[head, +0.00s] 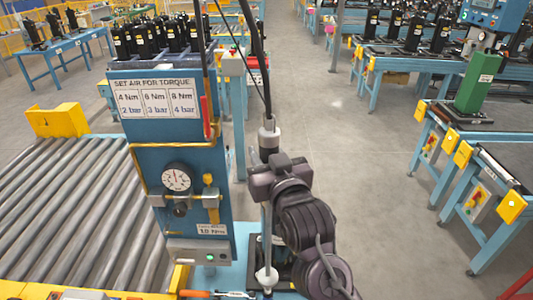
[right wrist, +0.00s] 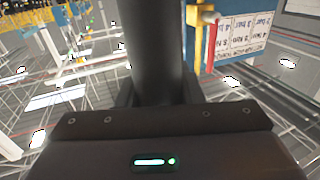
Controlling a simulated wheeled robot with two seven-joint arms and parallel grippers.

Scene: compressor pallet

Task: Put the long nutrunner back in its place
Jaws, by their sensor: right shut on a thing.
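The long nutrunner (head: 268,138) hangs upright just right of the blue torque panel, with a grey upper body and black cables running up from it. My right gripper (head: 268,178) is shut around its body. In the right wrist view the dark round body (right wrist: 155,45) stands between the fingers of my right gripper (right wrist: 158,95). Below the gripper a thin shaft (head: 266,235) runs down to a white cone-shaped piece (head: 266,277) near the bottom edge. I cannot tell whether the shaft touches that piece. No holder for the nutrunner is clearly seen. My left gripper is out of view.
The blue panel (head: 128,150) with a pressure gauge (head: 176,179), yellow pipe and torque sign stands close left of the tool. A roller conveyor (head: 65,220) lies further left. The grey floor (head: 375,190) to the right is clear.

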